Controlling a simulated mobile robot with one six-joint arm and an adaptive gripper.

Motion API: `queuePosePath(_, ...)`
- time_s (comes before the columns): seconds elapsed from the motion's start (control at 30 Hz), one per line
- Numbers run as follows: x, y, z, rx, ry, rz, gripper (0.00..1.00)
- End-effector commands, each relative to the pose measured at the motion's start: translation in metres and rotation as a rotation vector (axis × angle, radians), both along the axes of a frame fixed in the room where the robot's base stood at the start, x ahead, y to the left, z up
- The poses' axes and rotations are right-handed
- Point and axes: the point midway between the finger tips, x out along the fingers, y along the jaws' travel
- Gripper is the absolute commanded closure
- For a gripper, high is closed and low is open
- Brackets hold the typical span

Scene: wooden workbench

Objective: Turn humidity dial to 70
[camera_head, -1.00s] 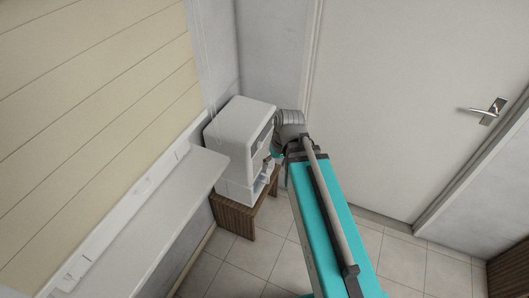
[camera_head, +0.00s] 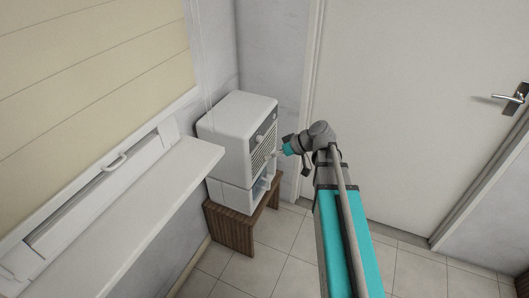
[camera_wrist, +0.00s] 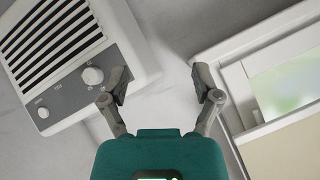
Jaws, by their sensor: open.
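A white boxy appliance (camera_head: 237,130) stands on a small wooden stool, its slatted front facing right. In the wrist view, its grey control panel (camera_wrist: 66,95) carries a larger white knob (camera_wrist: 92,76) and a smaller white knob (camera_wrist: 43,112). The panel print is too small to read, so I cannot tell which is the humidity dial or its setting. My gripper (camera_wrist: 163,82) is open and empty. Its left finger shows close beside the larger knob in the picture; contact is not clear. In the head view, my gripper (camera_head: 286,149) is just right of the appliance's front.
The wooden stool (camera_head: 232,228) bears the appliance. A white ledge (camera_head: 135,205) runs along the left wall below a blind (camera_head: 90,70). A door (camera_head: 415,110) with a metal handle (camera_head: 512,98) fills the right. Tiled floor (camera_head: 300,240) is open in front.

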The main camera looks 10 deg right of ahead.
Motion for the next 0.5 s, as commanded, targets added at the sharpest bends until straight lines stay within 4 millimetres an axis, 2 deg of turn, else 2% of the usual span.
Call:
queuePosePath(0.03,0.007,-0.006,-0.016,0.022,-0.036,0.004,0.19)
queuePosePath(0.27,0.03,-0.026,-0.034,0.119,-0.227,0.024,0.19)
queuePosePath(0.5,0.052,-0.055,-0.051,0.199,-0.438,0.017,0.19)
